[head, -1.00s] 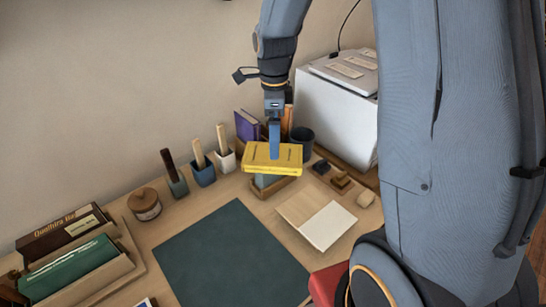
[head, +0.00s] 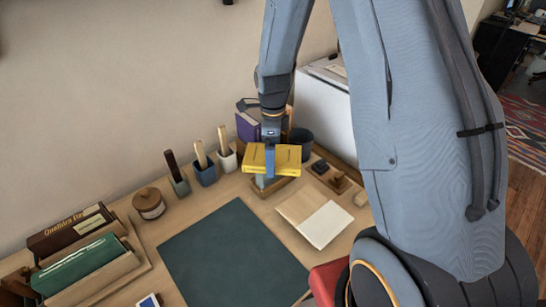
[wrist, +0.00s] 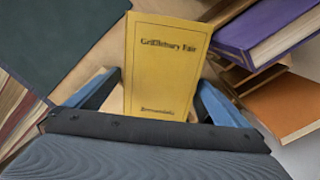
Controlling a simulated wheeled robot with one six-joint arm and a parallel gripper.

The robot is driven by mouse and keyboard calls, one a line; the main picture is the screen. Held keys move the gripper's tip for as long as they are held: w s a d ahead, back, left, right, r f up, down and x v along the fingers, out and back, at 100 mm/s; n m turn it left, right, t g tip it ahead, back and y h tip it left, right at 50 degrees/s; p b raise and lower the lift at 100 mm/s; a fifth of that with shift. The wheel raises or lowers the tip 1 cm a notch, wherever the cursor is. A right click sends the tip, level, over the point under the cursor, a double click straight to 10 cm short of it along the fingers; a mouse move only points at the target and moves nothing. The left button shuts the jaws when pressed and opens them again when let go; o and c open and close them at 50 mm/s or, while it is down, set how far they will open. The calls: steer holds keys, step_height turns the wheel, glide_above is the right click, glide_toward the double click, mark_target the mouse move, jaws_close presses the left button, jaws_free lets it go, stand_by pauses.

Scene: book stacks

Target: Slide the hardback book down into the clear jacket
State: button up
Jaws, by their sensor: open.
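The yellow hardback book (head: 290,156) lies with its cover up above a small grey-blue block (head: 264,182) on a wooden base. My gripper (head: 270,160) is over the book, with a blue finger in front of its cover. In the wrist view the book (wrist: 165,70) shows its titled cover between the two blue fingers of my open gripper (wrist: 155,95), and gaps show beside it. I cannot make out a clear jacket; whether the book touches the block is hidden.
A purple book (head: 246,128) and dark cup (head: 301,139) stand close behind. Pots with handled tools (head: 204,172) stand to the left. A green mat (head: 230,250) and a pale board (head: 322,224) lie in front. A book rack (head: 115,270) is at far left.

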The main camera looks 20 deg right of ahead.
steer(key=c, duration=1.4)
steer(key=shift+o, duration=0.2)
